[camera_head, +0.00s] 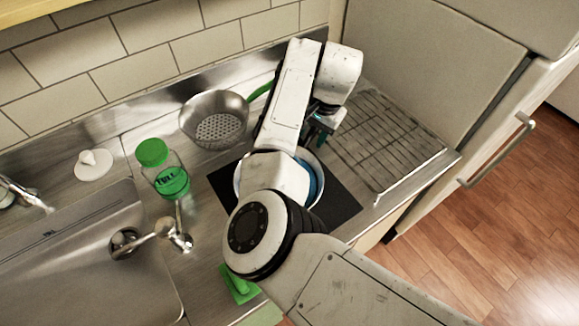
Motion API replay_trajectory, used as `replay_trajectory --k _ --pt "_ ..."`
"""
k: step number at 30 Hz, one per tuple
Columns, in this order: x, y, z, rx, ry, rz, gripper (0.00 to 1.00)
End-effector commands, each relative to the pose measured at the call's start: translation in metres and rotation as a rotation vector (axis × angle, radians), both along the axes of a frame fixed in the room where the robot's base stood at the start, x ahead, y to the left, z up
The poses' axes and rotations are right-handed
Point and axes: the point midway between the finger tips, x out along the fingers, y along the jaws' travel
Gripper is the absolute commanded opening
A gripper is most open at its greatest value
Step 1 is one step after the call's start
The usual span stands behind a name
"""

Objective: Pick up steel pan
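The steel pan (214,122) sits on the steel counter against the back ledge, left of my arm. It is a round metal pan with a perforated-looking bottom and a green handle that runs right and passes behind my arm. My gripper (318,136) points down to the right of the pan, apart from its bowl, near the wire rack and above the back edge of the black mat. My arm partly hides it, and its small dark teal fingertips do not show whether it is open or shut.
A blue dish with a white rim (318,178) lies on a black mat (343,198) under my arm. A wire rack (385,140) is at right. A green object (238,286) lies in front.

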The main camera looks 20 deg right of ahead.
Motion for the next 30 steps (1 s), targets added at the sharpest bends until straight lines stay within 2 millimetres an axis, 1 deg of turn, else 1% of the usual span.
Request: replay_trajectory --k 1,2,12,14,30 --pt "0.0001 0.0000 0.0002 0.000 0.000 0.000 0.40" --pt "0.0001 0.0000 0.0003 0.000 0.000 0.000 0.38" --pt "-0.0001 -0.0001 0.0005 0.000 0.000 0.000 0.05" --pt "-0.0001 -0.0001 0.0005 0.000 0.000 0.000 0.00" --pt "0.0004 0.0001 0.0019 0.001 -0.001 -0.001 0.00"
